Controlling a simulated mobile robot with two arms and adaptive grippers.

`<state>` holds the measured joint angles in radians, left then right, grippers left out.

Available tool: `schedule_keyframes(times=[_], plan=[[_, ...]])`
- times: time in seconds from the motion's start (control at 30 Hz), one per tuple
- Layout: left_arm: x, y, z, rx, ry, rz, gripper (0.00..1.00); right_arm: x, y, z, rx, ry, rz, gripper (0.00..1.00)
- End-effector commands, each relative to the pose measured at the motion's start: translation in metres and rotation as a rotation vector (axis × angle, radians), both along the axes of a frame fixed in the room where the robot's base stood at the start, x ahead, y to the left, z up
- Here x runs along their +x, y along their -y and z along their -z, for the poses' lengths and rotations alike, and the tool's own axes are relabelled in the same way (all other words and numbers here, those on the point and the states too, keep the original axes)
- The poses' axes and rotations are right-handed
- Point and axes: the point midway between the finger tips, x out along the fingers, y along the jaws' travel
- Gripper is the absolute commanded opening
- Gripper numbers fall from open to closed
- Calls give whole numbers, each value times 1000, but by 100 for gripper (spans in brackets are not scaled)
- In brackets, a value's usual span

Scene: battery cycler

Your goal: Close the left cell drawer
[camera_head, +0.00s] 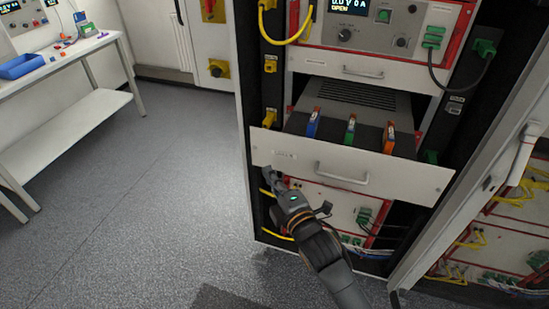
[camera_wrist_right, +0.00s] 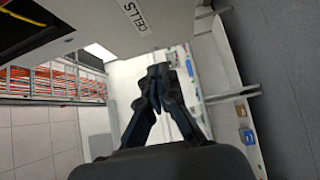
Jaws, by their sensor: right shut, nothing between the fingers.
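The cell drawer (camera_head: 405,176) is pulled out of the rack in the head view. Its pale front panel has a bar handle (camera_head: 342,174) in the middle. Cells with blue (camera_head: 313,125), green (camera_head: 350,131) and orange (camera_head: 389,138) clips stand inside. My right gripper (camera_head: 273,179) is shut and empty at the front panel's lower left; whether it touches the panel I cannot tell. In the wrist view its closed fingers (camera_wrist_right: 159,78) sit below the panel (camera_wrist_right: 100,15), which bears a "CELLS" label (camera_wrist_right: 135,17). My left gripper is not in view.
A closed drawer (camera_head: 340,66) and an instrument with a display (camera_head: 350,8) are above. Cables and connectors (camera_head: 365,217) sit below the drawer. An open cabinet door (camera_head: 480,205) stands to the right. A white table (camera_head: 90,48) with a blue tray (camera_head: 22,66) is at left; the floor between is clear.

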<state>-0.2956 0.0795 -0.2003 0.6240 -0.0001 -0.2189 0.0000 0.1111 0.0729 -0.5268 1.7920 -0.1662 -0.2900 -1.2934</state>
Motion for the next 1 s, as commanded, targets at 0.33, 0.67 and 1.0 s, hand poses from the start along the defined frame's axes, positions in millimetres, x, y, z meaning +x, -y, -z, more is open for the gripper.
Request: schedule_keyframes(times=[0.33,0.67,1.0], plan=[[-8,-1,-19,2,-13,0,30,42,8,-1,0,-1,1,0],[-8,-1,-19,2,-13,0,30,45,9,1,0,0,1,0],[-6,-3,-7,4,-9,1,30,59,1,3,1,2,0,0]])
